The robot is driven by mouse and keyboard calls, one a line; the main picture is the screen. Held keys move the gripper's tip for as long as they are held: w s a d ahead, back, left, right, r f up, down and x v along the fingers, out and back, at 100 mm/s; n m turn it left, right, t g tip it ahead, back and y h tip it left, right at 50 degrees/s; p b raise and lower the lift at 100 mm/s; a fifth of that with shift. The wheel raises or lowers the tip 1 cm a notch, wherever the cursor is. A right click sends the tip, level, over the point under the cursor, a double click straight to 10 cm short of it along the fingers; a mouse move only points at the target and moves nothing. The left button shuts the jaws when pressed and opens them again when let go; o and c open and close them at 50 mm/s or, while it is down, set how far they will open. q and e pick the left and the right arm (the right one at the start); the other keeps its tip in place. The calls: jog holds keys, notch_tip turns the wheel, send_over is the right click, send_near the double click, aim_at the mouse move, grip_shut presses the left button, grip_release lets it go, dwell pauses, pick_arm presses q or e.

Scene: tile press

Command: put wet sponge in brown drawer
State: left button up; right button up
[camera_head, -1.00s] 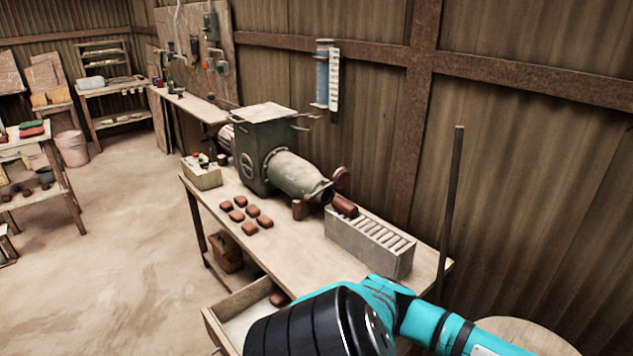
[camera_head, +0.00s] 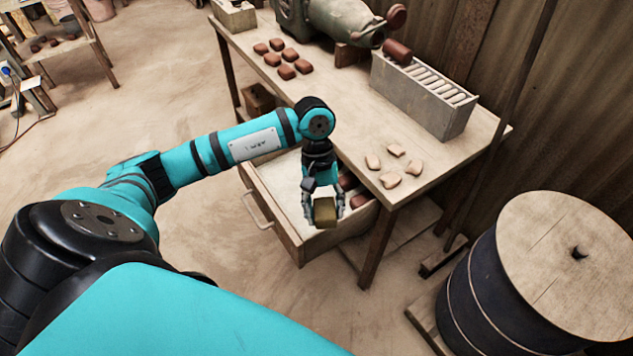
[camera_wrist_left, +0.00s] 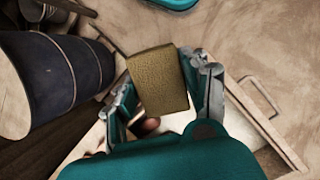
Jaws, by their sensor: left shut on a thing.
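My left gripper (camera_head: 323,205) is shut on a yellow-brown sponge (camera_head: 326,213). The sponge is block-shaped, and it fills the space between the fingers in the left wrist view (camera_wrist_left: 158,82). The gripper hangs fingers-down over the open drawer (camera_head: 273,212) under the table. The drawer has a light wooden front with a handle and a pale inside. Reddish-brown pieces (camera_head: 359,200) lie in it, partly hidden by the gripper. I cannot tell exactly how high the sponge is above the drawer floor. My right gripper is not in view.
The wooden table (camera_head: 335,100) carries brown tiles (camera_head: 286,72), several pale pieces (camera_head: 391,180), a grey slotted box (camera_head: 425,95) and a green press (camera_head: 335,28). A dark drum (camera_head: 490,290) with a wooden lid stands at the right. The floor left of the drawer is clear.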

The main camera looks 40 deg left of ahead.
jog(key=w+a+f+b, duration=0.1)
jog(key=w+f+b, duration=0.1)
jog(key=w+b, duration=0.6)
pick_arm(q)
jog(key=w+a+f+n+t+y+b, duration=0.1)
jog(key=w+a+f+n+t+b, duration=0.1)
jog(key=w+a+f+n+b, duration=0.8)
jog(key=shift+n, duration=0.4)
jog(key=f, duration=0.4)
jog(key=f+p, duration=0.1)
jog(key=f, duration=0.6)
jog(key=shift+s+d+f+p, duration=0.3)
jog(key=shift+s+d+f, duration=0.05)
jog(key=shift+d, duration=0.05)
jog(key=shift+f, duration=0.1)
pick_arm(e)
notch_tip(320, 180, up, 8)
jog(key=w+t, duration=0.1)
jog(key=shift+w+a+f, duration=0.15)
pick_arm(q)
jog(key=shift+f, duration=0.1)
jog(key=o, duration=1)
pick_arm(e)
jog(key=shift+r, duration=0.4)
